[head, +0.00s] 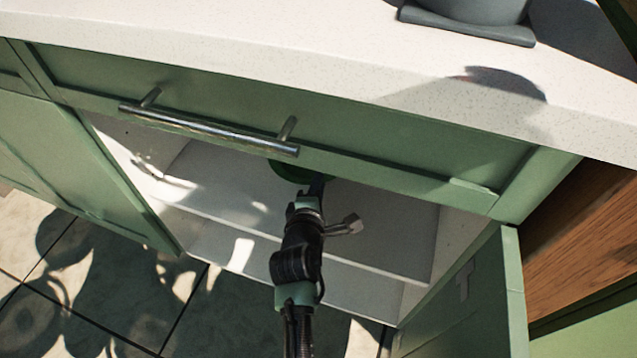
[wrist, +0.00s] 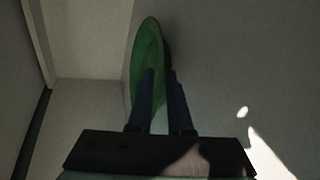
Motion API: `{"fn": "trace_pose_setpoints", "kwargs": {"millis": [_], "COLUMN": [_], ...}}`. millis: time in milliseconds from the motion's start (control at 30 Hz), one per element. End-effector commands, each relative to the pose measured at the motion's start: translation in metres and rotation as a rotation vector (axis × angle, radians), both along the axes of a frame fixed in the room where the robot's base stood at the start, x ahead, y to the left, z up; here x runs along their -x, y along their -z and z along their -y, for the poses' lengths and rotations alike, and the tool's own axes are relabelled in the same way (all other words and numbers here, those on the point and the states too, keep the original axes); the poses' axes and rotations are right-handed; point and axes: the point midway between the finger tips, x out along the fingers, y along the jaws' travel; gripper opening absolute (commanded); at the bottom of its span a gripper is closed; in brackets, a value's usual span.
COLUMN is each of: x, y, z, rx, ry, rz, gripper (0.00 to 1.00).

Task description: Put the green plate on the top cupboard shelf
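The green plate (wrist: 147,48) shows in the wrist view nearly edge-on, with one finger across its face and the other on its far side. My gripper (wrist: 160,75) appears shut on its near part. In the head view, only a dark green piece of the plate (head: 289,172) shows under the drawer front, and my gripper (head: 316,186) reaches to it inside the open cupboard. The plate is over the top shelf (head: 375,249), close to a pale surface in the wrist view. I cannot tell whether it touches that surface.
The drawer front with its metal handle (head: 205,130) hangs just above my arm. A lower shelf (head: 225,250) lies beneath. The open cupboard door (head: 465,300) stands at the right. A grey pot base (head: 468,20) sits on the white countertop (head: 300,60).

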Motion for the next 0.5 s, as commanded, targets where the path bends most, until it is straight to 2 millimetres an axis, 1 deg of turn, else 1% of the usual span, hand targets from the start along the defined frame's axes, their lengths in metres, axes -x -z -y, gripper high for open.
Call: {"fn": "trace_pose_setpoints", "kwargs": {"millis": [167,267,367,500], "x": [0.004,0.013,0.029,0.055], "y": [-0.003,-0.007,-0.015,-0.025], "z": [-0.001,-0.002,-0.005,-0.008], "rx": [0.001,0.002,0.002,0.002], "ry": [-0.001,-0.001,-0.003,-0.003], "rz": [0.001,-0.001,-0.002,-0.002], "gripper": [0.17,0.17,0.17,0.17]}}
